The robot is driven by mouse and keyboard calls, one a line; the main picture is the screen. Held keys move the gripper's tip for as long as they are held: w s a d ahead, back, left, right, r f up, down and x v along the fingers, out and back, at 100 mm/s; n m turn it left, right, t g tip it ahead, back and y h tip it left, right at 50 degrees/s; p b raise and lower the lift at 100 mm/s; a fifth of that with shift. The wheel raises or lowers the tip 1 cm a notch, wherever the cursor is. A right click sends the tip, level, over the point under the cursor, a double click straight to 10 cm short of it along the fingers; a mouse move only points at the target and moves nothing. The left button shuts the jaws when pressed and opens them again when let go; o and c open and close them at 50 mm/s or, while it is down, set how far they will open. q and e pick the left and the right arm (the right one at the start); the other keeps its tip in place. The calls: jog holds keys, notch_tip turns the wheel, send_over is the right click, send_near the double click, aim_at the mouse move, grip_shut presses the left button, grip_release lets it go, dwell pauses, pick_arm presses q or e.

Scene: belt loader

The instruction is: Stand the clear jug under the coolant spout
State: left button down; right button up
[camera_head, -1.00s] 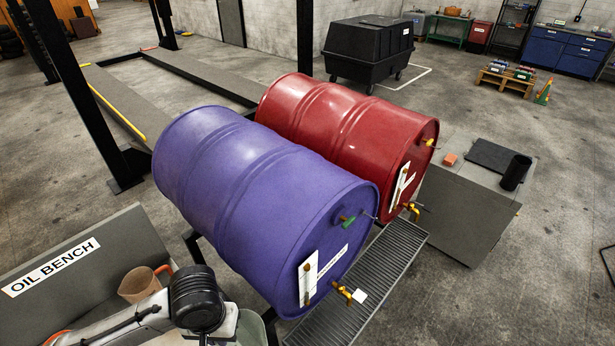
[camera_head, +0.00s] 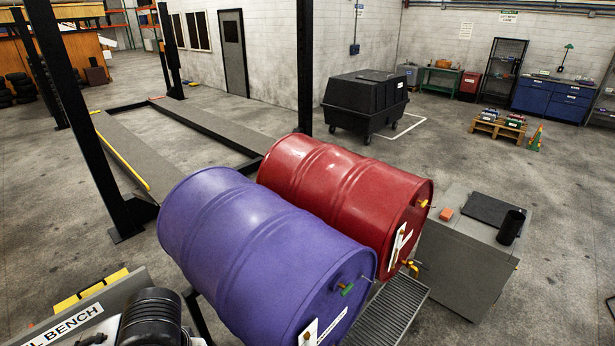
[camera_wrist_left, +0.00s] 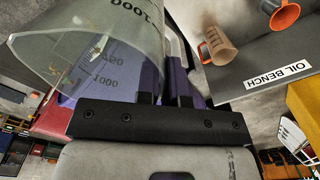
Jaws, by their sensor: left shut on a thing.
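The clear jug (camera_wrist_left: 90,60) with dark volume marks fills the upper left of the left wrist view, tilted in that picture. My left gripper (camera_wrist_left: 170,98) is shut on it; the exact contact is partly hidden. In the head view only part of my left arm shows at the bottom left, and the jug is out of sight. A purple drum (camera_head: 240,240) and a red drum (camera_head: 350,190) lie side by side. The red drum has a brass spout (camera_head: 411,267) low on its front. The purple drum's lower front is cut off. I cannot read which drum holds coolant. My right gripper is not in view.
A grated drip tray (camera_head: 392,308) lies below the drum fronts. A grey cabinet (camera_head: 455,270) with a black cup (camera_head: 511,227) stands to the right. The oil bench (camera_wrist_left: 255,90) carries a brownish jug (camera_wrist_left: 218,48) and an orange-rimmed vessel (camera_wrist_left: 284,18).

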pick_arm(q)
jog(key=s+r+p, duration=0.2)
jog(key=r, duration=0.1)
jog(key=shift+s+r+p, duration=0.1)
jog(key=shift+s+p, duration=0.2)
jog(key=shift+s, duration=0.05)
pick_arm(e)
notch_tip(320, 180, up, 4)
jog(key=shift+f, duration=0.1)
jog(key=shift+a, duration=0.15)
